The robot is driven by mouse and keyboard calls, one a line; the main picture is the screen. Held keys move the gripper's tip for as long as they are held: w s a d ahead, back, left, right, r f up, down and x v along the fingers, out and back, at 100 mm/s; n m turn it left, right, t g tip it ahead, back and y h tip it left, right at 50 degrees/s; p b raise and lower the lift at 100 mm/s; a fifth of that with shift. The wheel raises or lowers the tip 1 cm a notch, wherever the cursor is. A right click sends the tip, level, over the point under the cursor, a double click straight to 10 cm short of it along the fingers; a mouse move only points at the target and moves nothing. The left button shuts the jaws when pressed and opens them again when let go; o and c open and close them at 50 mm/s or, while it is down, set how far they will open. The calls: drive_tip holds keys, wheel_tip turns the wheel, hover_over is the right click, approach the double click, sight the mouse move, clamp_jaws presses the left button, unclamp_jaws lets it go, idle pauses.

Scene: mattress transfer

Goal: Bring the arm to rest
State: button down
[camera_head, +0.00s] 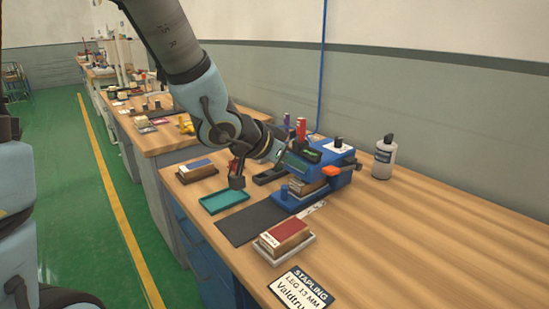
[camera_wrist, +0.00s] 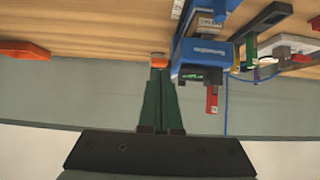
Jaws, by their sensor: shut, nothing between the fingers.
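My arm comes down from the top left of the head view, and its wrist end is above the bench beside a blue stapling machine (camera_head: 345,178). My gripper (camera_wrist: 160,74) shows in the wrist view with its dark green fingers together and nothing between them. In the head view the fingertips are hard to make out against the machine. The blue machine also shows in the wrist view (camera_wrist: 207,52), just right of the fingers. Whether the fingers touch anything cannot be told.
A wooden bench (camera_head: 430,225) holds a teal tray (camera_head: 224,201), a dark mat (camera_head: 253,224), a red-topped block (camera_head: 285,237), a blue-topped block (camera_head: 197,170), a stapling label (camera_head: 302,288) and a grey bottle (camera_head: 384,158). The wall is behind. The bench's right part is clear.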

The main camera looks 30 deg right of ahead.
drive_tip(key=w+a+f+n+t+y, duration=0.25)
drive_tip(key=w+a, duration=0.35)
drive_tip(key=a, duration=0.3)
drive_tip(key=w+a+f+n+t+y, duration=0.1)
drive_tip(key=w+a+n+y, duration=0.25)
drive_tip(key=w+a, duration=0.35)
drive_tip(key=s+a+f+n+g+y, duration=0.1)
drive_tip(key=s+a+n+g+y, duration=0.1)
drive_tip(key=a, duration=0.9)
drive_tip(key=s+a+f+n+g+y, duration=0.1)
drive_tip(key=s+a+n, duration=0.4)
drive_tip(key=a, duration=0.6)
drive_tip(key=shift+n+g+y, duration=0.45)
drive_tip(key=shift+n+y, duration=0.05)
drive_tip(key=shift+n, duration=0.3)
drive_tip(key=shift+f, duration=0.1)
